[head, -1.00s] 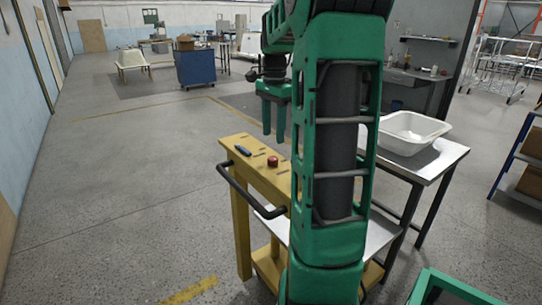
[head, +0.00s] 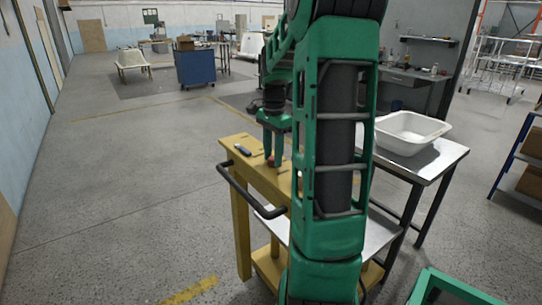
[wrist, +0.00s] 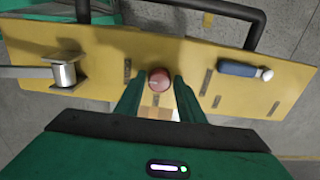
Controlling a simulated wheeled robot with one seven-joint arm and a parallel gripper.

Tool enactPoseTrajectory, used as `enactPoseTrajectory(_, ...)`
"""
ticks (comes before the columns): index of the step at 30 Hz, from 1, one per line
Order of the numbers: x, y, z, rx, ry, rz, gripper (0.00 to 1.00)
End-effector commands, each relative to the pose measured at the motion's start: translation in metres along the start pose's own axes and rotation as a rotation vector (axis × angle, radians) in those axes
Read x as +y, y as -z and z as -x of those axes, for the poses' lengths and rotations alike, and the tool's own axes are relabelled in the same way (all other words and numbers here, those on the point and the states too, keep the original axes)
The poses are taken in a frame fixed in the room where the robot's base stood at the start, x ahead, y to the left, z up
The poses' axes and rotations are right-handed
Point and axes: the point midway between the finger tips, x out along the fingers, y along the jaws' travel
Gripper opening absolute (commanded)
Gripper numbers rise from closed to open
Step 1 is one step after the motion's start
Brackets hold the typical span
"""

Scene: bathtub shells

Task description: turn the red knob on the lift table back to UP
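The red knob (wrist: 159,80) sits on the yellow top (wrist: 100,60) of the lift table in the wrist view. It is round, and a thin pale mark shows on it. My gripper (wrist: 159,82) is open, with one green finger on each side of the knob. I cannot tell whether either finger touches it. In the head view my gripper (head: 273,163) points down over the yellow top (head: 237,150), and its fingers mostly hide the knob. Dark label marks lie around the knob; their lettering is too small to read.
A blue-handled tool (wrist: 240,69) lies on the panel right of the knob. A metal cylinder (wrist: 65,72) stands to the left. A black handlebar (head: 250,205) runs along the table's side. A white basin (head: 408,132) rests on the metal table behind my arm.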

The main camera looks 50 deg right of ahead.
Motion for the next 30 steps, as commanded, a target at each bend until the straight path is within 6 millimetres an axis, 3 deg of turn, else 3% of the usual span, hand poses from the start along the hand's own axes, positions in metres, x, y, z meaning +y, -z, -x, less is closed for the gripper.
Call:
enactPoseTrajectory(1,0.0000,0.0000,0.0002,0.000,0.000,0.000,0.22)
enactPoseTrajectory(3,-0.0001,0.0000,0.0002,0.000,0.000,0.000,0.06)
enactPoseTrajectory(4,-0.0001,0.0000,0.0003,0.000,0.000,0.000,0.05)
enactPoseTrajectory(17,-0.0011,-0.0007,0.0009,0.002,0.003,0.085,0.05)
enactPoseTrajectory(30,-0.0015,-0.0019,0.0012,0.001,0.003,0.455,0.05)
